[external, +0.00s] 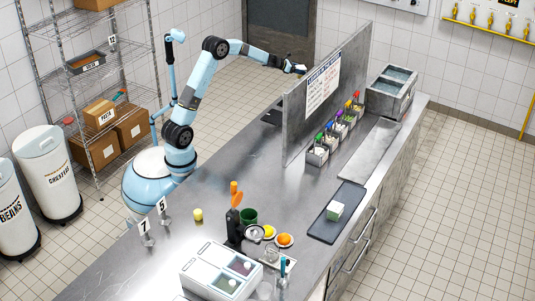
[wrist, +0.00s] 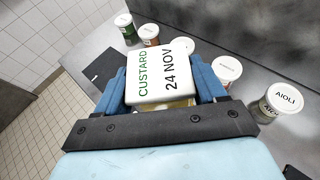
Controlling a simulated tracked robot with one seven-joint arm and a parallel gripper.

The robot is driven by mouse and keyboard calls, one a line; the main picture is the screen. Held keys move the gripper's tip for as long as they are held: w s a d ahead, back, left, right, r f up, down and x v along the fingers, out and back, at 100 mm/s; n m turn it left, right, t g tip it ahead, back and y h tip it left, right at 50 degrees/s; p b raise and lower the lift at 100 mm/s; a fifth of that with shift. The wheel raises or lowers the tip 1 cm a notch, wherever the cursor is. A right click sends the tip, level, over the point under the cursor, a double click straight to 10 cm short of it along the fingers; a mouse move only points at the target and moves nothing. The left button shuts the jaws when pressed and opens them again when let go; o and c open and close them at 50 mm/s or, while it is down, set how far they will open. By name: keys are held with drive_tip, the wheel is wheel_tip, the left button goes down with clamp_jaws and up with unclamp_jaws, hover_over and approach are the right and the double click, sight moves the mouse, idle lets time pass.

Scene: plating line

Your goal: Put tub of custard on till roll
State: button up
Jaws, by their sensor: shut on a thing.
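The tub of custard (wrist: 165,72) has a white lid marked "CUSTARD" in green and "24 NOV" in black. My gripper (wrist: 165,88) is shut on it, with a blue finger at each side. I cannot pick out a till roll for certain. A small pale yellow cylinder (external: 198,214) stands on the near left of the counter, well away from my gripper; I cannot tell what it is.
Several lidded tubs, one marked "AIOLI" (wrist: 282,99), stand close beyond my gripper. The steel panel (external: 325,90) divides the counter. Condiment bins (external: 318,155) line its right side. A dark mat (external: 325,229) holds a pale green block. The left counter middle is clear.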

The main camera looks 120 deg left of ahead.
drive_tip(key=shift+f, duration=1.55)
drive_tip(key=o, duration=1.2)
drive_tip(key=shift+f, duration=0.15)
drive_tip(key=shift+c, duration=0.2)
drive_tip(key=shift+s+r, duration=0.1)
drive_tip(key=shift+r, duration=0.1)
drive_tip(key=v, duration=1.1)
drive_tip(key=shift+s+d+r, duration=0.2)
drive_tip(key=shift+d, duration=0.1)
